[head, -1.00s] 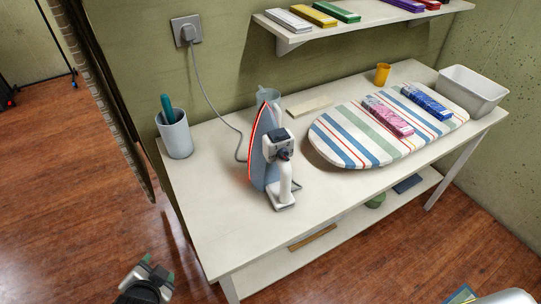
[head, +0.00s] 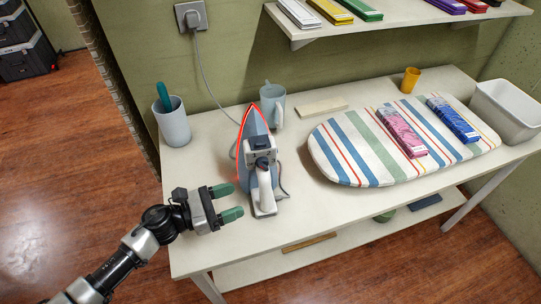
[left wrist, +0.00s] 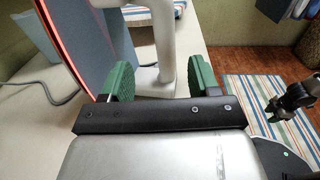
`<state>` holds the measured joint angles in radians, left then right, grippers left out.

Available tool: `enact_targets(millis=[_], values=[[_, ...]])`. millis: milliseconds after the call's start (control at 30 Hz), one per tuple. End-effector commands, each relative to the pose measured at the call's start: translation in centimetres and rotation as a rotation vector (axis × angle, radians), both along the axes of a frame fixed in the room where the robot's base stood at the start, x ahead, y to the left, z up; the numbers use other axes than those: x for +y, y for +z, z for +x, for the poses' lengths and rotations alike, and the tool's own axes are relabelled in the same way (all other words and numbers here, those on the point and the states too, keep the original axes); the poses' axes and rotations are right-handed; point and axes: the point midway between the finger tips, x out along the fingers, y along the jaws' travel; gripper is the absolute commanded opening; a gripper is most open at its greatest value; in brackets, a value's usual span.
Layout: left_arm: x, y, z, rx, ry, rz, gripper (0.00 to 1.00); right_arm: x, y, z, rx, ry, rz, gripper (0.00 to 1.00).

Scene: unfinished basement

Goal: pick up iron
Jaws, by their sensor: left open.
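The iron (head: 262,170) stands upright on its heel on the white table, its blue-grey soleplate with an orange-red edge facing back left and its white handle facing front. My left gripper (head: 234,201) is open and empty just left of the handle, its two green fingers pointing right at it. In the left wrist view the white handle of the iron (left wrist: 165,38) shows between the open fingers of the left gripper (left wrist: 160,80); contact is not visible.
The table (head: 215,250) also holds a cup with a teal-handled thing (head: 173,125), a pale blue jug (head: 271,100), a striped ironing board (head: 340,160) with two packets, a yellow cup (head: 410,79) and a white bin (head: 505,110). The iron's cord runs to a wall socket (head: 190,17).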

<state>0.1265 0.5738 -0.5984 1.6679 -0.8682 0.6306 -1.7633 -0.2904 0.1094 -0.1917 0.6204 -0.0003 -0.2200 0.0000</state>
Motion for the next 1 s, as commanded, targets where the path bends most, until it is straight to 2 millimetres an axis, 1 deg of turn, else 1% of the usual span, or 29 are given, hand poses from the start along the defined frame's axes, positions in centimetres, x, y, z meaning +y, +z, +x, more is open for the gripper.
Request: enact_targets(millis=[33, 133, 200, 267, 367, 467, 567, 700, 800, 1000], values=[[-0.9, 0.5, 0.4, -0.002, 0.0, -0.003, 0.61, 1.0, 0.6, -0.2, 0.003, -0.002, 0.013, 0.43], [-2.4, 0.5, 1.0, 0.0, 0.001, -0.005, 0.61, 2.8, 1.0, -0.8, 0.01, -0.003, 0.035, 0.43], [-3.2, 0.4, 1.3, 0.002, 0.002, -0.005, 0.61, 3.7, 1.2, -1.2, 0.015, -0.002, 0.047, 0.43], [-3.7, 0.3, 1.5, 0.002, 0.003, -0.005, 0.61, 4.0, 1.3, -1.4, 0.018, 0.001, 0.051, 0.43], [-4.3, 0.3, 1.7, 0.003, 0.002, -0.006, 0.61, 3.7, 1.6, -1.4, 0.019, 0.002, 0.047, 0.43], [-5.5, 0.6, 1.9, 0.004, 0.002, -0.007, 0.61, 2.7, 2.6, -1.2, 0.015, 0.004, 0.034, 0.43], [-7.1, 0.8, 2.2, 0.004, 0.002, -0.008, 0.61, 1.9, 3.6, -1.0, 0.013, 0.001, 0.025, 0.43], [-8.6, 0.4, 2.9, 0.003, 0.003, -0.006, 0.61, 1.7, 3.9, -0.9, 0.012, -0.002, 0.022, 0.43], [-9.0, 0.2, 3.1, 0.003, 0.003, -0.004, 0.61, 1.7, 3.9, -0.9, 0.012, -0.002, 0.022, 0.43], [-9.0, 0.1, 3.0, 0.003, 0.003, -0.003, 0.61, 1.9, 3.8, -0.8, 0.01, -0.002, 0.025, 0.43]])
